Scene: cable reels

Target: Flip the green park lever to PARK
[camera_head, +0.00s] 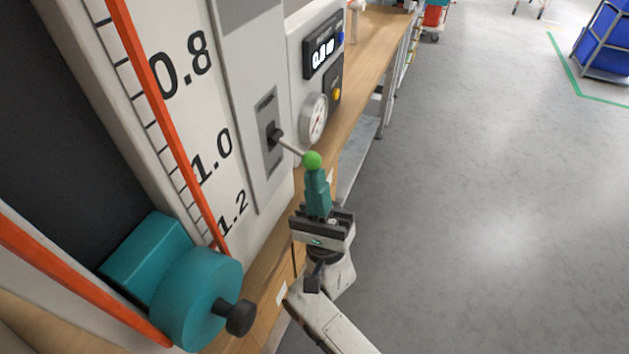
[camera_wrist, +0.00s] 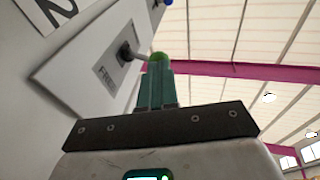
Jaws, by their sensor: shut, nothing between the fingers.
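The park lever is a grey rod with a green ball knob (camera_head: 312,160), sticking out from a grey switch plate (camera_head: 266,165) on the machine's white panel. The plate's lettering is too small to read surely in the head view. My gripper (camera_head: 316,174) is shut, its teal fingers pointing up with their tips at the underside of the knob. In the wrist view the green knob (camera_wrist: 159,58) shows just beyond the tips of my gripper (camera_wrist: 158,70), partly hidden by them. The fingers hold nothing; whether they touch the knob, I cannot tell.
A dial gauge (camera_head: 314,118) and a digital display (camera_head: 322,45) sit beyond the lever. A teal clamp with a black knob (camera_head: 241,318) stands at lower left, by the orange-edged scale. A wooden bench (camera_head: 366,75) runs behind.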

